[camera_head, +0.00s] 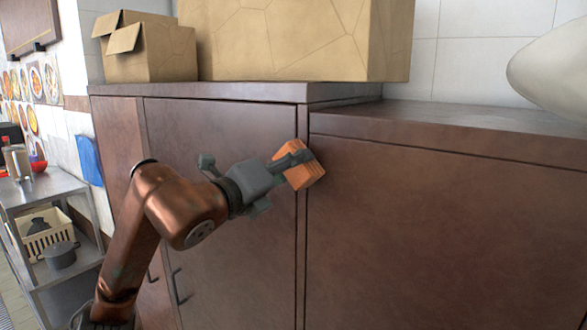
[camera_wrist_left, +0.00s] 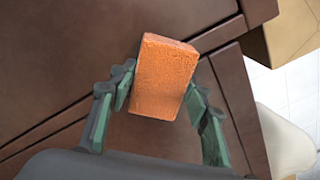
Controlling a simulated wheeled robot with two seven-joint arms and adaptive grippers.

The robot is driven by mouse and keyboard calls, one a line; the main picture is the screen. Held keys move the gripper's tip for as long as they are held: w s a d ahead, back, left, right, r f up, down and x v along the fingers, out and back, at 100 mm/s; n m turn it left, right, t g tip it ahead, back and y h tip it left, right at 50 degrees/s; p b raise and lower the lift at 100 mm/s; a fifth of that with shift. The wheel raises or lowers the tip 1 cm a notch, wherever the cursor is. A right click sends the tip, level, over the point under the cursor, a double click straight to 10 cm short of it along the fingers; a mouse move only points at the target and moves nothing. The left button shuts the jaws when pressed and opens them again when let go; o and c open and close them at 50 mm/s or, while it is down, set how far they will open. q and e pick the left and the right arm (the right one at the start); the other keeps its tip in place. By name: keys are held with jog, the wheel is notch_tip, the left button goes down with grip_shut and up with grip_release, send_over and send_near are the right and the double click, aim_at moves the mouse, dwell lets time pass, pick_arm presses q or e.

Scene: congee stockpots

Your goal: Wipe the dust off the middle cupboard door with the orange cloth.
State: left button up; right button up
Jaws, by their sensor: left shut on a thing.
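The orange cloth (camera_head: 311,176) is a folded, block-like piece. My left gripper (camera_head: 291,160) is shut on it, and the left wrist view shows the cloth (camera_wrist_left: 163,78) between both green-grey fingers. The cloth is at the upper right edge of the middle cupboard door (camera_head: 215,135), by the dark gap beside the right-hand panel. I cannot tell whether it touches the surface. The door is brown, and no clear dust patch shows on it. My left arm hides part of the door. My right gripper is in neither view.
Cardboard boxes (camera_head: 300,40) stand on the cupboard top (camera_head: 230,92). A pale rounded object (camera_head: 555,70) is at the upper right. Dark door handles (camera_head: 180,287) stick out low down. A metal shelf cart (camera_head: 40,190) stands at the left. The right-hand panel's front is clear.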

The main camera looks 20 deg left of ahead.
pick_arm(q)
jog(key=shift+b+v, duration=1.15)
jog(key=shift+v, duration=1.7)
jog(key=shift+a, duration=0.1)
jog(key=v, duration=0.3)
jog(key=shift+b, duration=0.4)
